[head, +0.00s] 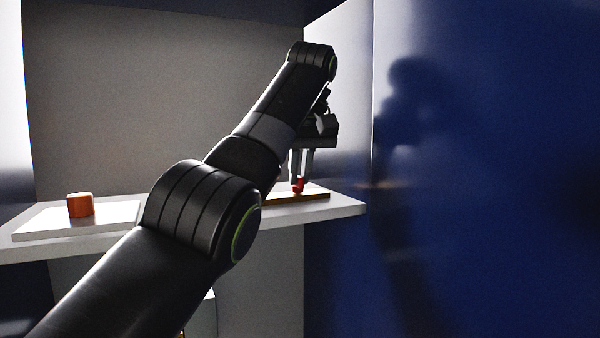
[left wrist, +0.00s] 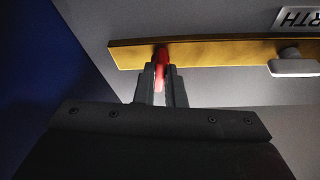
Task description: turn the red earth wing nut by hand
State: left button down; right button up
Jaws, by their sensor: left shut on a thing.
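The red wing nut (head: 298,186) sits at the brass-coloured bar (head: 302,195) on the right part of the white shelf. My left gripper (head: 300,180) reaches down to it from above, with its fingers on the nut. In the left wrist view the red wing nut (left wrist: 161,65) shows between the two fingertips of my left gripper (left wrist: 162,80), at the lower edge of the bar (left wrist: 210,52). The gripper is shut on it. The fingers hide part of the nut. My right gripper is not in view.
An orange block (head: 80,205) stands on a white plate at the left of the shelf (head: 340,207). A grey-white fitting (left wrist: 292,64) sits on the bar, near a label reading "RTH" (left wrist: 298,17). A blue wall (head: 480,180) closes the right side.

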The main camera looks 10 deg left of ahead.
pick_arm(q)
jog(key=shift+a+f+m+h+b, duration=0.15)
jog(key=shift+m+h+b, duration=0.35)
jog(key=shift+m, duration=0.6)
jog(key=shift+a+m, duration=0.1)
jog(key=shift+m, duration=0.7)
jog(key=m, duration=0.1)
jog(key=m+h, duration=0.2)
jog(key=shift+a+r+m, duration=0.2)
jog(key=shift+r+m, duration=0.05)
jog(key=shift+m, duration=0.15)
jog(key=m, duration=0.1)
jog(key=m+h, duration=0.1)
jog(key=m, duration=0.1)
jog(key=m+p, duration=0.1)
jog(key=shift+w+a+r+h, duration=0.1)
jog(key=shift+a+h, duration=0.15)
jog(key=shift+h, duration=0.05)
jog(key=shift+w+m+g+h+p, duration=0.1)
jog(key=shift+m+g+h+p, duration=0.5)
jog(key=shift+m+p, duration=0.95)
jog(key=shift+a+m+b, duration=0.1)
jog(key=shift+m+b, duration=0.3)
jog(key=shift+m, duration=0.25)
jog(key=c, duration=1.5)
grip_release()
